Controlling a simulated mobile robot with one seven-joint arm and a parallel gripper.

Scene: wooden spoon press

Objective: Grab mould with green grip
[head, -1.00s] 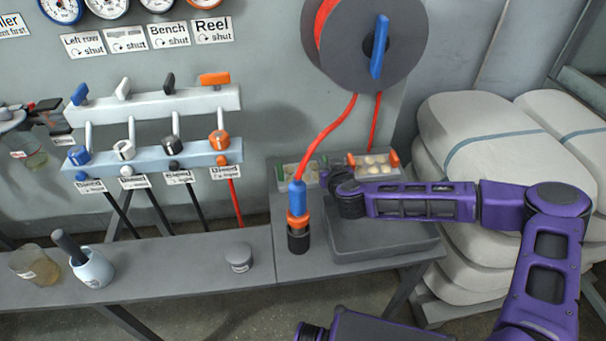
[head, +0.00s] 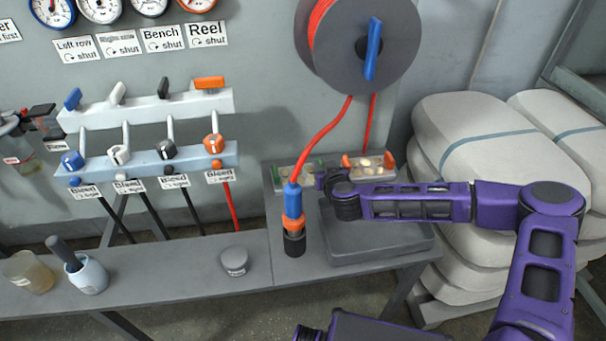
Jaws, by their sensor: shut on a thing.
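The mould with the green grip (head: 297,172) is a small grey tray with pale round pieces in it. It lies at the back of the bench, with green at its ends. My gripper (head: 322,179) is at its right end, shut on it. The wrist and fingers partly hide that end, so the exact hold is hard to see. A similar mould with orange grips (head: 369,165) lies just to the right, behind my forearm.
A grey slab (head: 380,243) lies on the bench under my arm. A blue and orange hose fitting (head: 293,205) stands left of my gripper, its red hose rising to a reel (head: 345,55). A small grey tin (head: 235,261) sits further left. Stacked sacks (head: 480,160) crowd the right.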

